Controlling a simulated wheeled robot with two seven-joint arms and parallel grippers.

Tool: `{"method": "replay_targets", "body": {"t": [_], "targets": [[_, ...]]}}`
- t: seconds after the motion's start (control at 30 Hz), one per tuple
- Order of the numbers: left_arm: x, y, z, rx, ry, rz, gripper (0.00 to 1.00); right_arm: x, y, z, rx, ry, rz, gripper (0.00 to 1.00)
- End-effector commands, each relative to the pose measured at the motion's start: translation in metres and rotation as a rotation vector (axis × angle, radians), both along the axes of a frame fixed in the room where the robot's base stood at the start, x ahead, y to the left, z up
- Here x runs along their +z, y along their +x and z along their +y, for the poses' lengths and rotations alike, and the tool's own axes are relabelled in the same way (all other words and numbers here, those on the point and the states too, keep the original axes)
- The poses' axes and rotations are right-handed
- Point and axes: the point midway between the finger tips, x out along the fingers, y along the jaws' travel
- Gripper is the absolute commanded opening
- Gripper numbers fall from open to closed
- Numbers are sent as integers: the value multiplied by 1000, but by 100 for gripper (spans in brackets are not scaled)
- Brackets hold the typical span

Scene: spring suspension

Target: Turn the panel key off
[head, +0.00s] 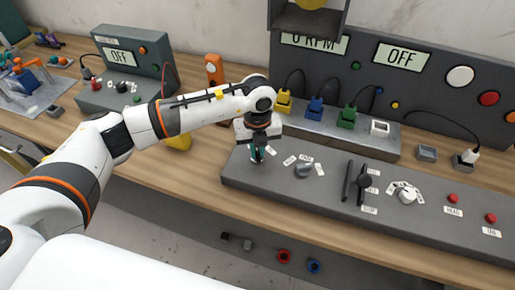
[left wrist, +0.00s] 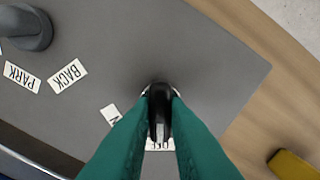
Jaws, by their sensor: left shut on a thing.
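My left gripper (head: 257,154) reaches down onto the left end of the grey control panel (head: 330,205). In the left wrist view its green fingers (left wrist: 160,115) are shut on the dark panel key (left wrist: 159,108). White labels lie partly hidden beside and under the fingers, so their words cannot be read in full. In the head view the gripper hides most of the key. The display (head: 401,57) on the back panel reads OFF. My right gripper is not in view.
To the right on the panel are a grey knob (head: 304,170), a black lever (head: 362,181), a white-pointer dial (head: 407,196) and red buttons (head: 453,198). Yellow, blue and green plugs (head: 347,118) stand behind. A yellow object (left wrist: 292,165) lies on the wooden table left of the panel.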

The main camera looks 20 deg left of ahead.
Motion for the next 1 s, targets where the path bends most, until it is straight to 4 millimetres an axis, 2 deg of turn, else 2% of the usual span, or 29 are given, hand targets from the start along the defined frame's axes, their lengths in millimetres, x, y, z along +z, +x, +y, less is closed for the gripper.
{"method": "replay_targets", "body": {"t": [0.47,0.5,0.6,0.87,1.0], "targets": [[2,2,0,17,0,-6,0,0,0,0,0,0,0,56],[2,2,0,17,0,-6,19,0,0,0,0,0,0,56],[2,1,0,16,-1,-5,36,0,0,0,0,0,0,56],[1,1,0,14,-1,-3,36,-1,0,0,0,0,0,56],[8,1,0,13,-2,-5,36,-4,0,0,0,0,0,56]]}}
